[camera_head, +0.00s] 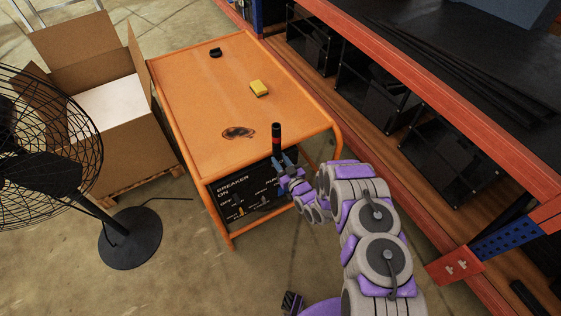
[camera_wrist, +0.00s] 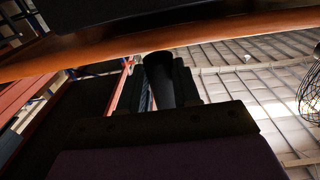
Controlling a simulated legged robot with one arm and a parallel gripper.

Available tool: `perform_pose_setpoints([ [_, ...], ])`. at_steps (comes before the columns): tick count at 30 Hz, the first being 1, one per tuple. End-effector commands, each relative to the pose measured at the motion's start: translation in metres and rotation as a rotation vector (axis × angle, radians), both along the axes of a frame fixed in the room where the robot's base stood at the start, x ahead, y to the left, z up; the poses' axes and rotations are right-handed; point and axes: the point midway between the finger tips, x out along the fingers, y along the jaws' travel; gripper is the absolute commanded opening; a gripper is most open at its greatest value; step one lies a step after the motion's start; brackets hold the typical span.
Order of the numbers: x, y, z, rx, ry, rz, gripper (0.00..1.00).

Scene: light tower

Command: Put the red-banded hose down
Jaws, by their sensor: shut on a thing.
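The red-banded hose (camera_head: 276,141) is a short black tube with a red band, and it stands roughly upright in the head view. My gripper (camera_head: 283,164) is shut on its lower part, at the near edge of the orange cart (camera_head: 205,104). The hose's top rises in front of the orange top; I cannot tell whether it touches the cart. In the wrist view the dark hose (camera_wrist: 158,80) sits between my gripper's fingers, below the cart's orange edge (camera_wrist: 100,55). Its lower end is hidden by my gripper.
A yellow block (camera_head: 259,88), a small black item (camera_head: 215,53) and a dark burn-like mark (camera_head: 238,133) are on the orange top. A breaker panel (camera_head: 240,190) is on its front. A fan (camera_head: 126,238) and an open carton (camera_head: 115,110) stand left; shelving (camera_head: 440,120) stands right.

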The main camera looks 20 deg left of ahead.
Motion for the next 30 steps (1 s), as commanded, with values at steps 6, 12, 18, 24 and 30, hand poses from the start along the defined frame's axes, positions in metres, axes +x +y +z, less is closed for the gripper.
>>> perform_pose_setpoints([
  [6,0.000,0.000,0.001,0.001,-0.001,0.000,0.50],
  [12,0.000,0.000,0.001,0.002,-0.001,0.000,0.57],
  [18,-0.002,-0.003,0.001,0.001,-0.001,0.000,0.57],
  [24,-0.019,-0.025,0.001,0.000,0.003,-0.002,0.57],
  [30,-0.047,-0.058,0.000,0.000,0.004,-0.004,0.57],
])
